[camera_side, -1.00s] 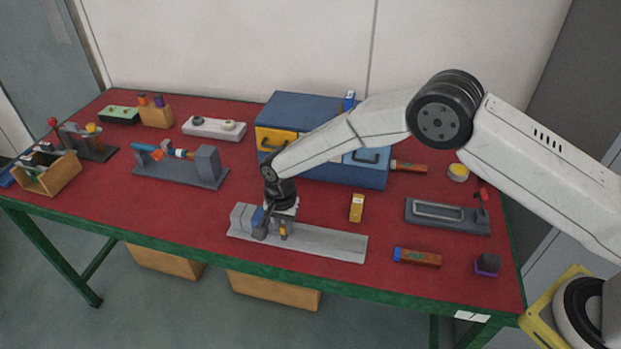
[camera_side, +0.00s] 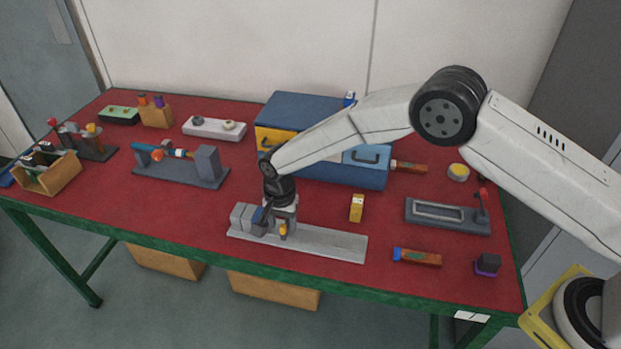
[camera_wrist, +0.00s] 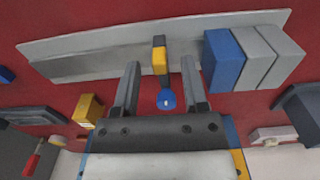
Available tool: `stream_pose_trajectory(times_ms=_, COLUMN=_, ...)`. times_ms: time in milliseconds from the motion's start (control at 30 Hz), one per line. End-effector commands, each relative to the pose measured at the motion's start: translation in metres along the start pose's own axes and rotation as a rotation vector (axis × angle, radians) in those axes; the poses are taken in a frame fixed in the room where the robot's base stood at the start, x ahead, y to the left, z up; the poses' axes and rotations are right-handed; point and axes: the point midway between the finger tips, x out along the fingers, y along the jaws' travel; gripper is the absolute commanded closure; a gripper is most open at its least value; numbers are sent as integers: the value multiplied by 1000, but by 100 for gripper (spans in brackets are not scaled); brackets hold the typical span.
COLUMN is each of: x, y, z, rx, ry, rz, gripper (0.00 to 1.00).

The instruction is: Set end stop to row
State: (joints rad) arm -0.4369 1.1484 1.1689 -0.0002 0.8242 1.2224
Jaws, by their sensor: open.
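The end stop, seen as a yellow and dark slider with a blue knob (camera_wrist: 160,62), stands on the grey rail plate (camera_wrist: 95,52). In the side view its yellow part (camera_side: 284,230) shows below my gripper (camera_side: 273,222). A row of one blue block (camera_wrist: 224,60) and two grey blocks (camera_wrist: 256,56) stands at one end of the plate. A gap separates the stop from the blue block. In the wrist view my gripper (camera_wrist: 159,64) is open, its fingers on either side of the stop and apart from it. The right finger is between stop and blue block.
A yellow block (camera_side: 357,208) stands behind the plate. A blue and orange piece (camera_side: 417,257) and a dark purple-based block (camera_side: 487,264) lie to the right. The blue drawer cabinet (camera_side: 310,110) stands behind. The plate's right part is bare.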

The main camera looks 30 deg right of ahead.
Motion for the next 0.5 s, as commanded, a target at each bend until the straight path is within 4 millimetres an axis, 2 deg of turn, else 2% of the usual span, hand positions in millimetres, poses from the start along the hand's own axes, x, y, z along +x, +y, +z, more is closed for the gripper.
stream_pose_trajectory(times_ms=500, x=-60, y=0, z=0, rx=0, ry=1, rz=-2, gripper=44)
